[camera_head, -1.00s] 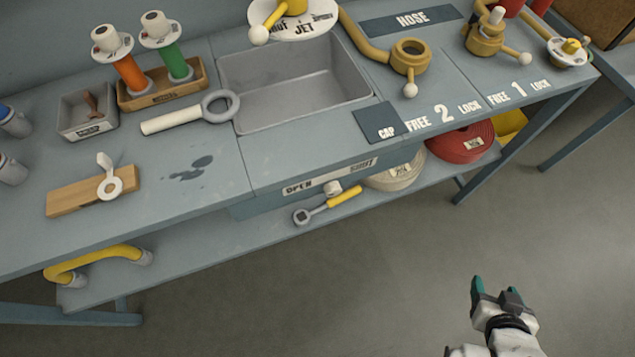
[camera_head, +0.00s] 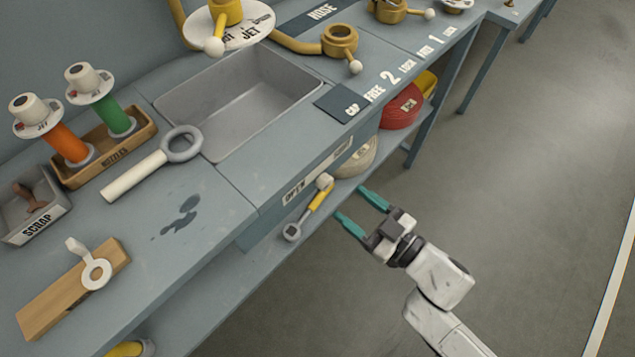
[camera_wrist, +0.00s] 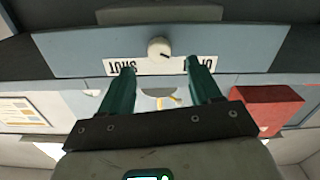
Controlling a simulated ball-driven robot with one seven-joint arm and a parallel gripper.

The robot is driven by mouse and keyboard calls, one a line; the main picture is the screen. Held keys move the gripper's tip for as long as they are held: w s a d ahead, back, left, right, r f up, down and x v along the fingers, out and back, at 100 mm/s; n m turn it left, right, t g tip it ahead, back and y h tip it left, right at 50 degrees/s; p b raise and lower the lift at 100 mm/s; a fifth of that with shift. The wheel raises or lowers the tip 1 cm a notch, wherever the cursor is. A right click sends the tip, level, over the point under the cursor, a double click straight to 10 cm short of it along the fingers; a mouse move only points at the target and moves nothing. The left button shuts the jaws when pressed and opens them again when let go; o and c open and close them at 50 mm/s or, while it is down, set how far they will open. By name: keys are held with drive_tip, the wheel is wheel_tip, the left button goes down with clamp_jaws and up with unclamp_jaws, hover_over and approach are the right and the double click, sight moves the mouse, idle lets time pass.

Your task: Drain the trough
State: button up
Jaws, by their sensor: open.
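The trough (camera_head: 225,120) is a grey rectangular basin sunk in the blue-grey bench; I cannot tell whether water stands in it. Below it, on the bench front, a strip reads OPEN (camera_head: 293,190) and SHUT (camera_head: 345,150). A pale round knob (camera_head: 324,182) sits between the two words; in the wrist view, which shows the labels upside down, the knob (camera_wrist: 158,48) also lies between them. My gripper (camera_head: 358,205) is open and empty, its teal fingers in front of the bench and pointing towards the knob. In the wrist view the knob appears beyond and between the fingertips, untouched.
A yellow-handled wrench (camera_head: 312,212) is just below the knob. A white-handled ring tool (camera_head: 150,168) lies left of the trough. The floor at right is clear.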

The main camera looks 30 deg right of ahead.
sight(329, 186)
drive_tip(key=x, duration=0.8)
drive_tip(key=shift+w, duration=0.35)
drive_tip(key=c, duration=1)
drive_tip(key=shift+n+p, duration=0.4)
drive_tip(key=shift+n, duration=2.2)
drive_tip(key=shift+c, duration=0.2)
drive_tip(key=shift+f, duration=0.1)
drive_tip(key=o, duration=1)
drive_tip(key=shift+o, duration=0.2)
drive_tip(key=shift+s, duration=0.1)
drive_tip(key=v, duration=1)
drive_tip(key=shift+s+b, duration=0.3)
drive_tip(key=shift+s, duration=0.05)
